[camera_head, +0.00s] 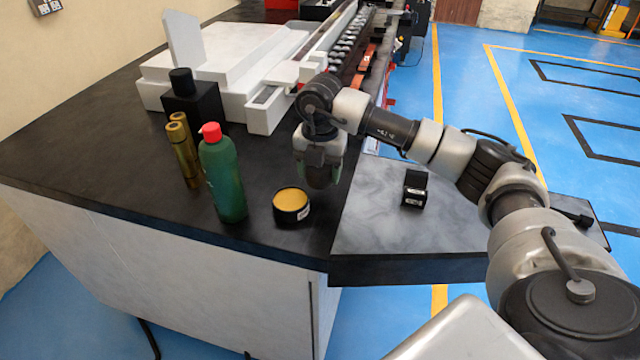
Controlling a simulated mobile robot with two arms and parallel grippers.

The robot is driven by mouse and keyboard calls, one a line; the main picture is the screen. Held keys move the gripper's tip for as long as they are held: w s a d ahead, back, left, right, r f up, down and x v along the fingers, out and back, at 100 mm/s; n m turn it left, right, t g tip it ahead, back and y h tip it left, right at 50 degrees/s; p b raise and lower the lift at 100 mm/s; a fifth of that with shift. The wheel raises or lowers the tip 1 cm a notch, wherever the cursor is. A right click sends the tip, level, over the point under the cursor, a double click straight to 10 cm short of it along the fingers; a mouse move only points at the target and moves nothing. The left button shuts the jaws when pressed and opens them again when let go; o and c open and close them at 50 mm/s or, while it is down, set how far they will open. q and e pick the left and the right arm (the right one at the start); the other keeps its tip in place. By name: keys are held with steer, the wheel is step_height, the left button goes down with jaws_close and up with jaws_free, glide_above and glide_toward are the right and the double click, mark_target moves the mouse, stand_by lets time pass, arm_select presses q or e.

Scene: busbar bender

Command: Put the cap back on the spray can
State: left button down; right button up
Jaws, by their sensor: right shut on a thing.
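A green bottle-shaped can (223,178) with a red top (211,132) stands upright near the front edge of the dark bench. It looks like the spray can. My right gripper (321,180) points down over the bench, to the right of the can and apart from it. No separate loose cap shows on the bench. My left gripper is not in view.
A round black tin with a yellow top (291,204) stands between the can and my right gripper. Two brass-coloured cylinders (184,152) stand just left of the can. A black box (415,188) lies on the grey side table (370,240). A white machine (230,60) fills the back.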

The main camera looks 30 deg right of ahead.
arm_select(q)
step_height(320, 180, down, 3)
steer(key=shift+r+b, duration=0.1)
steer(key=shift+b, duration=1.15)
arm_select(e)
steer(key=s+d+r, duration=0.7)
steer(key=s+d, duration=0.1)
steer(key=shift+d, duration=0.3)
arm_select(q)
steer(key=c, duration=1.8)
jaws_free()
arm_select(e)
steer(key=shift+w, duration=0.1)
